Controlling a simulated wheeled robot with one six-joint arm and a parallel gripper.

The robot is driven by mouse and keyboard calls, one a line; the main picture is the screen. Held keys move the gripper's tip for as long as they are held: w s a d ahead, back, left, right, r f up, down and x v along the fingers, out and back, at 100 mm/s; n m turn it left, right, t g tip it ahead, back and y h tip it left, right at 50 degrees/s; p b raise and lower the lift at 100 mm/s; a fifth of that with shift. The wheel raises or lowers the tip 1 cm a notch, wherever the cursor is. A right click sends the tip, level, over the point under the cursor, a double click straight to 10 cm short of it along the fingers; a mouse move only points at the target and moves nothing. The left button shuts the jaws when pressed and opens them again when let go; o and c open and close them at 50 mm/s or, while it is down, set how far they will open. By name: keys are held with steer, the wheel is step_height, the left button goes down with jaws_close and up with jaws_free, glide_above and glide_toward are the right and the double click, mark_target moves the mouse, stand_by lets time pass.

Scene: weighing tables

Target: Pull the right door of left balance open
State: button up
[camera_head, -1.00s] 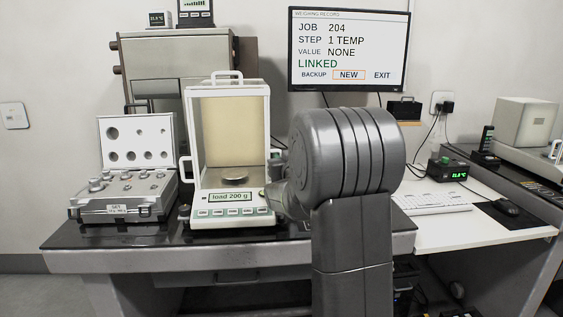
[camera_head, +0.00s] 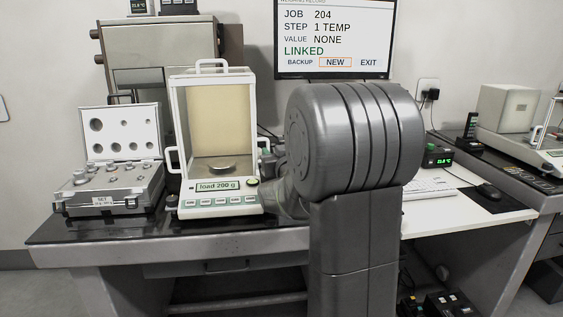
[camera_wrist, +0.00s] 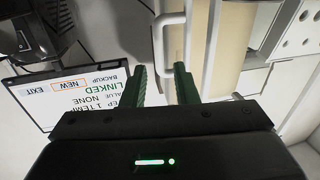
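The left balance (camera_head: 248,120) is a white-framed glass case with a round pan inside and a display reading "load 200 g". It stands on the dark table, left of my arm. The white handle of its right door (camera_wrist: 158,48) shows in the wrist view. My gripper (camera_wrist: 163,80) is open, its two green fingers on either side of the handle bar, with gaps visible. In the head view my grey arm hides most of the gripper at the balance's right side. I cannot tell whether the door stands slightly open.
An open case of weights (camera_head: 110,190) stands left of the balance. A monitor (camera_head: 335,40) hangs behind. A keyboard (camera_head: 425,188) and a green-lit device (camera_head: 438,157) are on the white desk at right. Another balance (camera_head: 548,140) stands at far right.

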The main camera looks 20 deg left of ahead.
steer(key=v, duration=0.8)
steer(key=shift+s+d, duration=0.1)
